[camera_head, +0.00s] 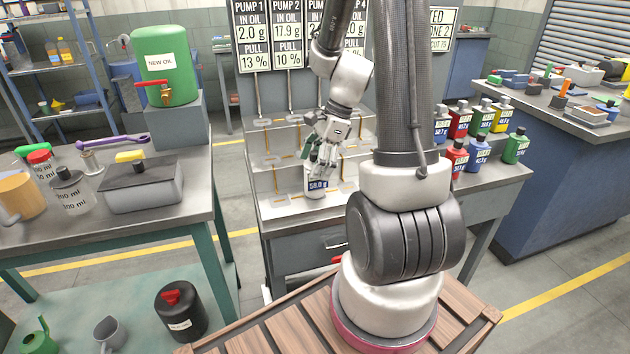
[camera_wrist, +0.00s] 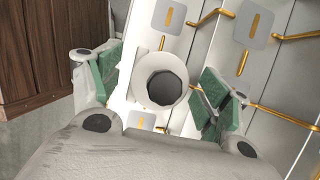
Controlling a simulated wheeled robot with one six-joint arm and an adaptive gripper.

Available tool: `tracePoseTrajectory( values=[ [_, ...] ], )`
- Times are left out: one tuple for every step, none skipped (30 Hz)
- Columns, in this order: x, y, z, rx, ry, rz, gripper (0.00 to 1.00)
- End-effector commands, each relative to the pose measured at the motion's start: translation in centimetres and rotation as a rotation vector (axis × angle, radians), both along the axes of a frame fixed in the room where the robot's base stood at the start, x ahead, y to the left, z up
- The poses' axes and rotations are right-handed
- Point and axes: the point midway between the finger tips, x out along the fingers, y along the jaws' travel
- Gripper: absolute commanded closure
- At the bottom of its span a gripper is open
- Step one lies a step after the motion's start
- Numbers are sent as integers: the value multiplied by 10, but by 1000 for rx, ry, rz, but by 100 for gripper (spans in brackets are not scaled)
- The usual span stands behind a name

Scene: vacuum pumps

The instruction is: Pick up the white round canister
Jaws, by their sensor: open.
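The white round canister (camera_head: 313,187) stands upright on the lower front step of the grey stand, with a label reading about 58.0 g. Nothing is held.
The stepped stand (camera_head: 280,207) has pads and brass-coloured lines under the pump signs (camera_head: 287,35). Several coloured bottles (camera_head: 460,118) stand on the right. A green oil drum (camera_head: 163,66) and a grey box (camera_head: 140,190) are on the left.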

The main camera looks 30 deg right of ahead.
Motion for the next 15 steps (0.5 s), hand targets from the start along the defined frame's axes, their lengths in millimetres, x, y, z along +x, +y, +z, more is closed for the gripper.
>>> tracePoseTrajectory(
  values=[
    [0,1,-3,0,1,-1,23],
    [0,2,-4,0,1,-1,23],
    [0,2,-4,0,0,-1,23],
    [0,2,-4,0,0,-1,23],
    [0,2,-4,0,0,-1,23],
    [0,2,-4,0,0,-1,23],
    [0,2,-4,0,0,-1,23],
    [0,2,-4,0,0,0,23],
    [0,2,-4,0,0,0,30],
    [0,2,-4,0,0,0,36],
    [0,2,-4,0,0,0,41],
    [0,2,-4,0,0,0,48],
    [0,1,-4,0,0,0,54],
    [0,1,-4,0,0,0,59],
    [0,1,-4,0,0,0,67]
  ],
)
